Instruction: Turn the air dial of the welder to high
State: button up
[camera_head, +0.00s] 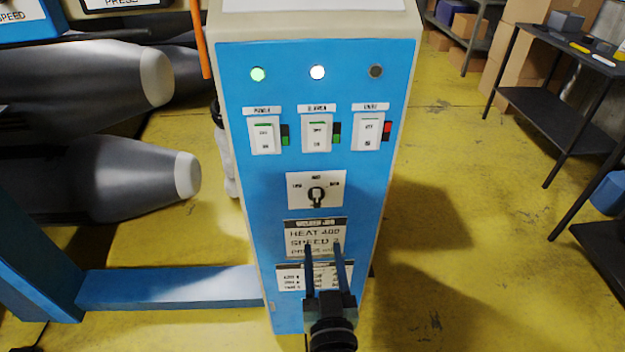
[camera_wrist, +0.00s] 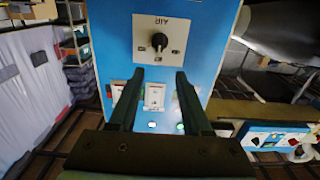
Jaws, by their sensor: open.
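The welder (camera_head: 375,190) is a tall cabinet with a blue front panel. Its air dial (camera_head: 316,195) is a black knob on a white plate, with small labels left, above and right of it. The dial also shows in the wrist view (camera_wrist: 159,41), where its plate reads AIR upside down. I cannot tell for sure which label the knob points to. My gripper (camera_head: 323,244) is open and empty, below the dial in the head view and in front of the job card. In the wrist view the fingertips (camera_wrist: 159,73) are apart, short of the knob, which lies between their lines.
Above the dial are three rocker switches (camera_head: 317,133) and three lamps, one green, one white, one dark. A job card (camera_head: 300,240) sits below the dial. Grey inflatable tubes (camera_head: 110,180) lie left, a blue beam (camera_head: 170,287) lower left.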

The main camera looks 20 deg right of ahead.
aim_at(317, 199)
jog(key=b+x, duration=0.2)
jog(key=x, duration=1)
jog(key=shift+w+d+f, duration=0.1)
jog(key=shift+w+d, duration=0.1)
jog(key=shift+w, duration=0.2)
grip_shut()
